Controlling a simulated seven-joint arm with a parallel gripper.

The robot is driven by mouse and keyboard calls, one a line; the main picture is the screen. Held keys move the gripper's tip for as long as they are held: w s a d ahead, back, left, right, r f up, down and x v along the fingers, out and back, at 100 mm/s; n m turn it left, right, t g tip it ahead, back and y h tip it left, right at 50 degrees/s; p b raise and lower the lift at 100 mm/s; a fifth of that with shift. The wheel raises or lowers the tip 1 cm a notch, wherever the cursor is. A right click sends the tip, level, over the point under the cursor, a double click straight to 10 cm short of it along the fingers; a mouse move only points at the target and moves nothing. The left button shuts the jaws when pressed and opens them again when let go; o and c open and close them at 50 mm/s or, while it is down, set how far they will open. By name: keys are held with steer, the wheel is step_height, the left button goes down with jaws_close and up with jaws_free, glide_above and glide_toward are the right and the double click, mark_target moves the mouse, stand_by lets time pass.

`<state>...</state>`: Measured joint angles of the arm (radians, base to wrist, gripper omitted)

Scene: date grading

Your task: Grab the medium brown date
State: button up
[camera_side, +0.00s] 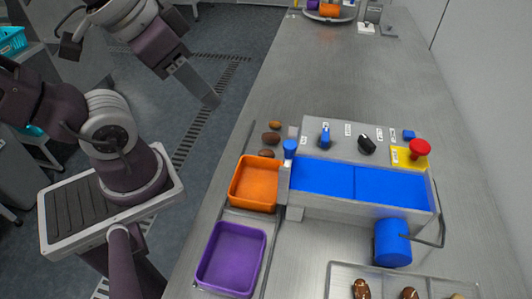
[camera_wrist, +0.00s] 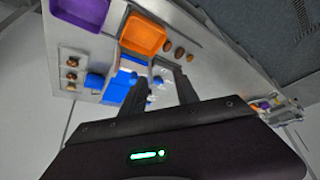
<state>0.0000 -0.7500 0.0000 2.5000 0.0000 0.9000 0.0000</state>
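Three loose dates lie in a row on the steel table beside the orange tray. In the side view, the farthest date (camera_side: 274,125) is small and lighter orange-brown, the middle date (camera_side: 271,138) is larger and darker, and the nearest date (camera_side: 266,153) is brown, close to the tray's edge. I cannot tell for sure which is the medium brown one. In the wrist view the row shows past my fingers, including the middle date (camera_wrist: 179,52). My gripper (camera_side: 212,98) is in the air left of the table, apart from the dates. Its fingers (camera_wrist: 160,78) are spread with nothing between them.
An orange tray (camera_side: 233,184) and a purple tray (camera_side: 204,268) stand along the table's left edge. A blue-belted conveyor (camera_side: 287,199) with knobs and a red button (camera_side: 420,147) is to the right. A clear tray (camera_side: 331,281) holds several dates. The far table is mostly clear.

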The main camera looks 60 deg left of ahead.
steer(key=shift+o, duration=0.6)
